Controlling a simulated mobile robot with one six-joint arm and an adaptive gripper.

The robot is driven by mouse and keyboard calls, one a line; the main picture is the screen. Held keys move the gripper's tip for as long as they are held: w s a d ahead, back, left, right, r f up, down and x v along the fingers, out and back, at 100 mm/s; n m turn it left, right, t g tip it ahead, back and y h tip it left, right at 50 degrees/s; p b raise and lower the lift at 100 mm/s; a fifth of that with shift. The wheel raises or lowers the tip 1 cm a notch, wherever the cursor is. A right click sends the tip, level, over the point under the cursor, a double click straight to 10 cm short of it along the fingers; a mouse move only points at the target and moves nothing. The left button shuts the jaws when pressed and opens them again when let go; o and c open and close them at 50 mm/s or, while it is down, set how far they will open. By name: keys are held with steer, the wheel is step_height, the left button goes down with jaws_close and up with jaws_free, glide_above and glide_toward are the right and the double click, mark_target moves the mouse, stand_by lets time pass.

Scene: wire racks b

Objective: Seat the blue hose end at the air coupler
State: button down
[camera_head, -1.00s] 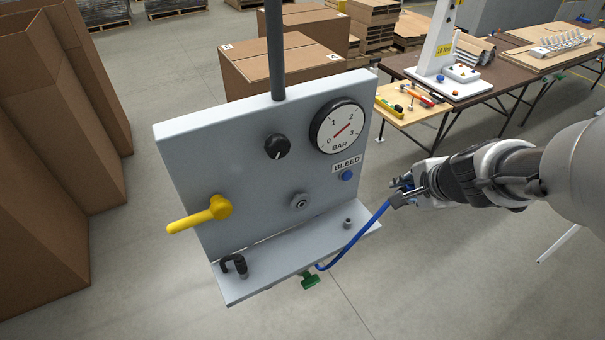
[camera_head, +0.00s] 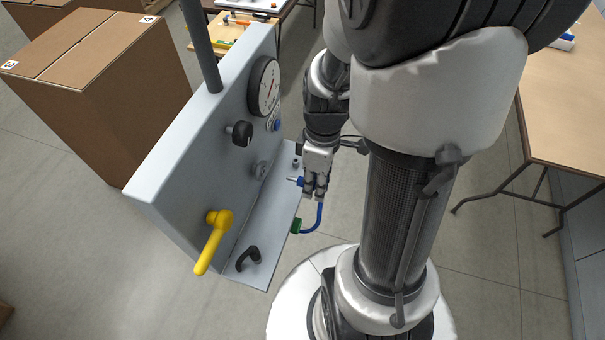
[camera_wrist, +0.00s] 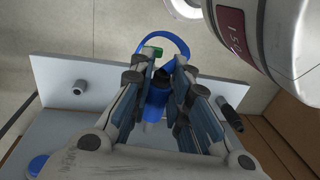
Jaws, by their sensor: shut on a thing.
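My gripper (camera_head: 313,192) is shut on the blue hose end (camera_head: 298,181), in front of the grey panel. The hose end points left towards the panel, and its tip is apart from the air coupler (camera_head: 262,169), a round grey fitting on the panel face. The blue hose (camera_head: 319,217) bends down from my gripper to the green fitting (camera_head: 296,226) at the panel's ledge. In the wrist view the blue hose end (camera_wrist: 155,108) sits between my fingers (camera_wrist: 163,78), and the hose (camera_wrist: 172,41) loops beyond them. I cannot make out the coupler there.
The panel (camera_head: 190,160) carries a gauge (camera_head: 264,87), a black knob (camera_head: 239,133), a blue button (camera_head: 277,125) and a yellow lever (camera_head: 213,243). A cardboard box (camera_head: 100,90) stands behind; a table (camera_head: 565,110) is right.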

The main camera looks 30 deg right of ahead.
mark_target(297, 180)
steer(key=shift+s+d, duration=0.15)
steer(key=shift+s, duration=0.05)
steer(key=shift+w+a, duration=0.8)
steer(key=shift+w, duration=0.2)
steer(key=shift+w+a, duration=0.75)
steer(key=shift+w, duration=0.25)
steer(key=s+a+r+b, duration=0.1)
steer(key=s+r+b, duration=0.1)
steer(key=s, duration=0.5)
steer(key=s+a+r+b, duration=0.2)
steer(key=s+b, duration=0.3)
steer(key=s, duration=0.2)
steer(key=shift+s+a, duration=0.3)
